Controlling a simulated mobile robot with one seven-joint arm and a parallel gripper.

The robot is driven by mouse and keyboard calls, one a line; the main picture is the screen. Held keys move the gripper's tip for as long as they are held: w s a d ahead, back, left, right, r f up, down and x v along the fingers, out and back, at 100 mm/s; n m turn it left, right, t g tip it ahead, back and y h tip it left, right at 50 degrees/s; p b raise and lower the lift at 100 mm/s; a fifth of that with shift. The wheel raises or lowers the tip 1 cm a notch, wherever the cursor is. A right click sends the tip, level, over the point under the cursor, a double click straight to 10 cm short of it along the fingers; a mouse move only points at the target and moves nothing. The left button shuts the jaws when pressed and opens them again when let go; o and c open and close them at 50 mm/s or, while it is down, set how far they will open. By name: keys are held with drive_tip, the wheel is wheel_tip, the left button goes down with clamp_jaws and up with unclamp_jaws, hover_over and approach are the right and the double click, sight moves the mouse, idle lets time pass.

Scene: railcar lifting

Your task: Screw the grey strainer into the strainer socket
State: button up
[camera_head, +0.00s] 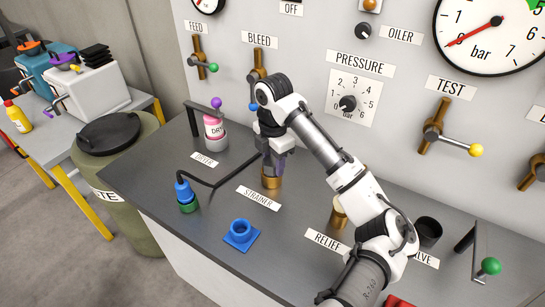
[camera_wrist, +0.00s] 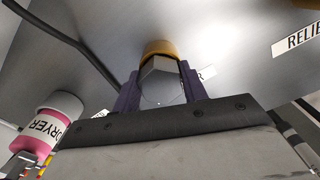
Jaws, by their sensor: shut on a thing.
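The grey strainer (camera_wrist: 162,82) shows in the wrist view as a hexagonal grey body between my two purple fingers. My gripper (camera_wrist: 160,92) is shut on it. In the head view my gripper (camera_head: 273,163) points down over the brass strainer socket (camera_head: 271,182), behind the STRAINER label. The socket's brass rim (camera_wrist: 161,47) shows in the wrist view just beyond the strainer. The strainer stands in line with the socket and appears to meet it. The fingers hide most of the strainer in the head view, and I cannot tell how deep it sits.
A black pipe (camera_head: 222,184) runs from the socket area to a blue-and-green fitting (camera_head: 187,196). A blue square holder (camera_head: 241,234) stands in front. The pink-and-white dryer (camera_head: 214,128) is at the left. A brass relief socket (camera_head: 339,213) and black cup (camera_head: 428,232) stand right. The panel rises behind.

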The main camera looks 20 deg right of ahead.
drive_tip(key=m, duration=0.1)
drive_tip(key=m+p, duration=0.1)
drive_tip(key=shift+s+f+m, duration=0.1)
drive_tip(key=shift+s+m, duration=0.15)
drive_tip(key=shift+m, duration=0.05)
drive_tip(key=m, duration=0.3)
drive_tip(key=shift+m, duration=0.4)
drive_tip(key=m, duration=0.6)
drive_tip(key=shift+m, duration=0.4)
drive_tip(key=o, duration=0.8)
drive_tip(key=shift+w, duration=0.1)
drive_tip(key=shift+c, duration=0.2)
